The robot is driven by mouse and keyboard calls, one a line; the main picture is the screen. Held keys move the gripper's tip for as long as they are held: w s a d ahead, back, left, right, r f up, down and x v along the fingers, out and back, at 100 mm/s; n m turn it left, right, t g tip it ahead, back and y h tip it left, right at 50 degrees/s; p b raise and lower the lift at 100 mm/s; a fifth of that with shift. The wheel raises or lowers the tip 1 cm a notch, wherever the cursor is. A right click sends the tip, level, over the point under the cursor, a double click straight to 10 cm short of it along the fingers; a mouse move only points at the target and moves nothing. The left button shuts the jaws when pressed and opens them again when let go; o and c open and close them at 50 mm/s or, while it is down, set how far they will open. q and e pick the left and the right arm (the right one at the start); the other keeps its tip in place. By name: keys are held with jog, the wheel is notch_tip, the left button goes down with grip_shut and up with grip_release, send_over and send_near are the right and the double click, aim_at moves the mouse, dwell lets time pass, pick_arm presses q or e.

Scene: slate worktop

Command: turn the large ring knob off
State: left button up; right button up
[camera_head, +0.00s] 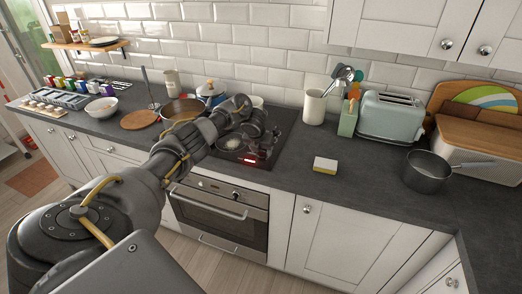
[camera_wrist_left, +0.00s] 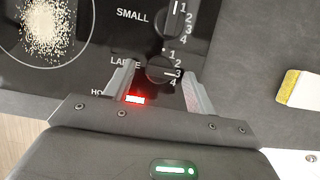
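The large ring knob (camera_wrist_left: 160,70) is a round black knob beside the word LARGE in the left wrist view. A white mark on it appears to point towards the 3. My left gripper (camera_wrist_left: 158,88) is open, with one finger on each side of the knob; I cannot tell if they touch it. In the head view my left gripper (camera_head: 247,132) is over the black hob (camera_head: 284,118) and hides the knobs. A red light (camera_wrist_left: 135,100) glows beside the left finger. My right gripper is in neither view.
The small ring knob (camera_wrist_left: 174,18) lies just beyond the large one. A pale speckled round patch (camera_wrist_left: 50,28) is on the hob. A yellow and white sponge (camera_head: 325,165) and a dark saucepan (camera_head: 427,172) stand on the worktop to the right, with free room between.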

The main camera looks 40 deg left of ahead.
pick_arm(q)
jog(key=c, duration=0.9)
jog(key=shift+r, duration=0.1)
jog(key=shift+c, duration=0.2)
